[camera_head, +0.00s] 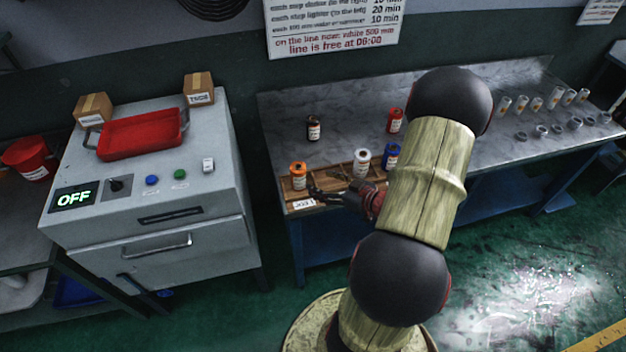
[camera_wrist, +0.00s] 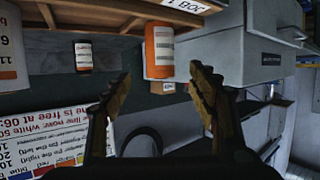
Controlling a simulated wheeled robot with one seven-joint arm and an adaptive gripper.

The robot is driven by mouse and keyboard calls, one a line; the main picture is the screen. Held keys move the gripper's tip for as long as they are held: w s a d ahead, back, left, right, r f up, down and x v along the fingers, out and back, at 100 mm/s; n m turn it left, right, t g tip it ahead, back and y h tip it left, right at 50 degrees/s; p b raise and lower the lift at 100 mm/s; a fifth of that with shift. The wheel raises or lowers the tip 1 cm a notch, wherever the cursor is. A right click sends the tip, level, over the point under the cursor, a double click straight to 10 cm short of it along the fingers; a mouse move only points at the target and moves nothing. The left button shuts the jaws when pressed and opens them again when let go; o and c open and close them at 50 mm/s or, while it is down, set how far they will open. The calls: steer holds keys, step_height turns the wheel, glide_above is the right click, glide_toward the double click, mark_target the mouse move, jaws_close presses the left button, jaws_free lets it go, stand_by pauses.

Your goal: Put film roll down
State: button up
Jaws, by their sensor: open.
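An orange film roll (camera_head: 298,176) stands upright at the left end of a wooden tray (camera_head: 332,178) on the grey bench. My gripper (camera_head: 316,193) is open just to the right of this roll, low over the tray's front edge. In the wrist view, which is upside down, the orange roll (camera_wrist: 159,50) appears between and beyond the open fingertips (camera_wrist: 160,76), with a gap on both sides. A white roll (camera_head: 362,161) and a blue roll (camera_head: 392,156) stand farther right at the tray. A black roll (camera_head: 314,128) and a red roll (camera_head: 395,120) stand behind it.
A label (camera_head: 304,204) is on the tray's front. A grey machine (camera_head: 150,190) reading OFF, with a red tray (camera_head: 140,135) on top, stands to the left. Several small jars and caps (camera_head: 540,110) line the bench's right end. The bench's back middle is clear.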

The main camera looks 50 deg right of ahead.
steer(key=w+d+r+g+h, duration=0.1)
steer(key=w+r+g+h, duration=0.3)
steer(key=w+r, duration=0.55)
steer(key=s+a+r+g+h, duration=0.1)
steer(key=s+a+r, duration=0.2)
steer(key=a+r, duration=0.6)
steer(key=s+a+r+g+y, duration=0.1)
steer(key=s+a+r+y, duration=0.1)
steer(key=s+a, duration=0.6)
steer(key=s+a+r+g+y, duration=0.2)
steer(key=s+a+r, duration=0.3)
steer(key=a, duration=1)
steer(key=s, duration=0.3)
steer(key=shift+s+a+r+y, duration=0.2)
steer(key=shift+s+a+y, duration=0.1)
steer(key=shift+s+a, duration=0.1)
steer(key=shift+d, duration=0.15)
